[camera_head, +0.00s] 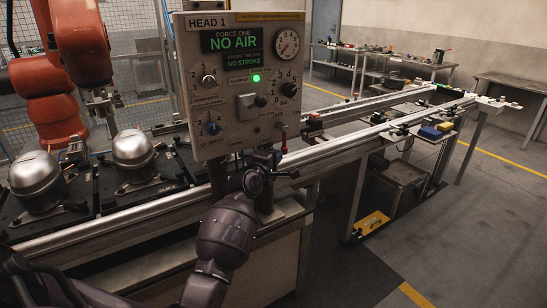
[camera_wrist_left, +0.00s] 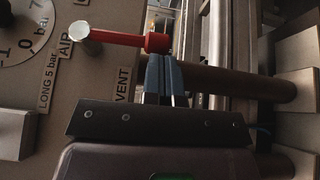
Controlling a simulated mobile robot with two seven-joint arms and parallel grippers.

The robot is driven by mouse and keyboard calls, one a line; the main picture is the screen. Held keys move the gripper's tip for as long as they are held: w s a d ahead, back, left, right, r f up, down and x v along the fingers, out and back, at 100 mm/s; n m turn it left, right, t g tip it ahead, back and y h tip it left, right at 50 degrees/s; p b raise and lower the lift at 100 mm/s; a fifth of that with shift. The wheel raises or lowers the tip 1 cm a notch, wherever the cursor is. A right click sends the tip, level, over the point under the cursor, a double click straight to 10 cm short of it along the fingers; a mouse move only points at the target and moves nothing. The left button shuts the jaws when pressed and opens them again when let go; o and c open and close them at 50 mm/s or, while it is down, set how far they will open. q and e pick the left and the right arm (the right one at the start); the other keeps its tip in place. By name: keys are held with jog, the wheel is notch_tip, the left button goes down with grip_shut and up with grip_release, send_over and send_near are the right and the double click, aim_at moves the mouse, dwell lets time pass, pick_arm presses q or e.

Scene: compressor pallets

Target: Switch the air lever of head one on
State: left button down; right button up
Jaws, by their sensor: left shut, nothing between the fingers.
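The control panel (camera_head: 245,80) is marked HEAD 1, and its green display (camera_head: 230,41) reads NO AIR and NO STROKE. The red air lever (camera_head: 284,141) hangs down at the panel's lower right edge. In the left wrist view the lever (camera_wrist_left: 120,38) runs from a silver round cap to a thicker red end, with AIR and VENT labels beside it. My left gripper (camera_wrist_left: 163,58) is shut and empty, its blue-grey fingertips right at the red end; I cannot tell whether they touch. In the head view the gripper is small and dark below the panel. My right gripper is not in view.
Two silver domed compressors (camera_head: 133,150) stand on the line at left, below an orange robot arm (camera_head: 80,45). A metal rail (camera_head: 345,143) runs behind the panel to the right. Open floor (camera_head: 470,230) lies at right. A grey knob block (camera_wrist_left: 14,133) projects from the panel.

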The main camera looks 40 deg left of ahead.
pick_arm(q)
jog(key=shift+f, duration=0.1)
jog(key=shift+w+d+f+t+b, duration=0.15)
jog(key=shift+w+t+b, duration=0.15)
jog(key=shift+b, duration=0.3)
